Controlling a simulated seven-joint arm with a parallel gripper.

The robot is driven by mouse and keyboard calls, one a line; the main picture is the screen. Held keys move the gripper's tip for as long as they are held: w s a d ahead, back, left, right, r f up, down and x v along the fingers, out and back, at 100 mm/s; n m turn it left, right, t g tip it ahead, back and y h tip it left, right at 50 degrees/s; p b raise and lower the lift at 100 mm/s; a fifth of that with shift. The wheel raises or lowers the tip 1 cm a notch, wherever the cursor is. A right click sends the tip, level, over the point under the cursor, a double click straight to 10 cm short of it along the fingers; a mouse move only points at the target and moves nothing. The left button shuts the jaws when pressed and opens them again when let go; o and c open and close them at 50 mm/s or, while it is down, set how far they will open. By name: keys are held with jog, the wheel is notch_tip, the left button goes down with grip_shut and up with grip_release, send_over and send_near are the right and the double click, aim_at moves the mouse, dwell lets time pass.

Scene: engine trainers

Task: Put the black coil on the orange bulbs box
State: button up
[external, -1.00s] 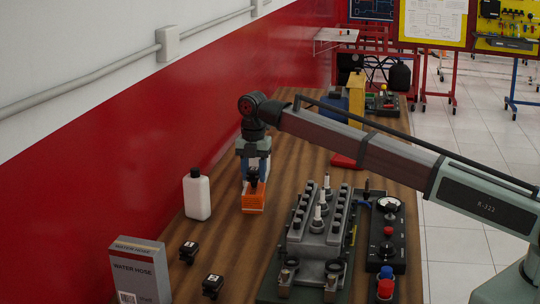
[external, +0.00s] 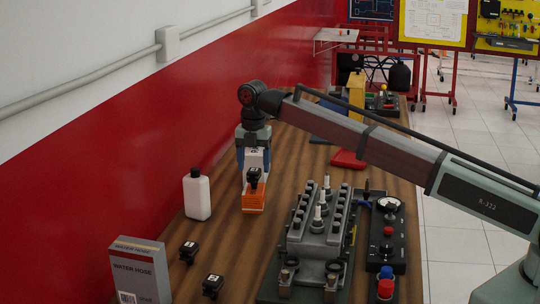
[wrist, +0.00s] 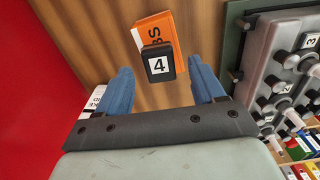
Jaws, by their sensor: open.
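The black coil (external: 254,175), with a white "4" label, sits on top of the orange bulbs box (external: 253,199) on the wooden table. In the wrist view the coil (wrist: 158,65) covers the near end of the box (wrist: 155,29) and slightly overhangs its left edge in the picture. My gripper (external: 254,158) is above the box. In the wrist view its blue fingers (wrist: 163,80) are spread wide, with clear gaps to the coil and nothing held.
A white bottle (external: 197,194) stands left of the box. Two similar black coils (external: 188,251) (external: 212,285) lie nearer the front, beside a water hose box (external: 139,270). A grey engine block (external: 318,232) stands to the right. The red wall (external: 110,170) is on the left.

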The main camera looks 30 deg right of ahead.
aim_at(254, 170)
notch_tip(254, 170, up, 9)
dwell(0.3)
dwell(0.5)
